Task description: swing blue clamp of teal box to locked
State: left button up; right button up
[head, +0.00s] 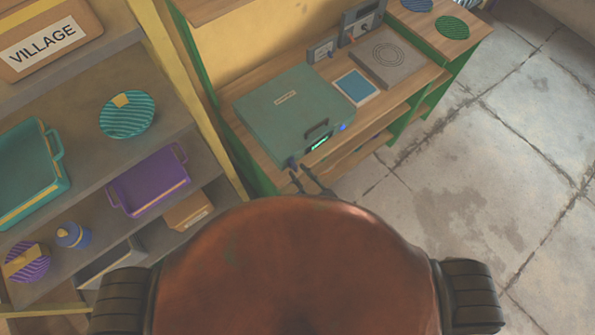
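The teal box (292,108) sits closed on the wooden bench, with a label on its lid, a dark handle (318,129) and a lit green strip on its front. My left gripper is not in view.
On the bench (430,75) are a blue-topped pad (354,86), a grey plate with rings (389,62) and grey device boxes (361,22). A shelf at left holds a teal tray (28,172), a purple tray (148,182) and striped discs. The floor at right is clear.

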jog(key=v, duration=1)
jog(key=shift+s+d, duration=0.2)
jog(key=shift+s, duration=0.1)
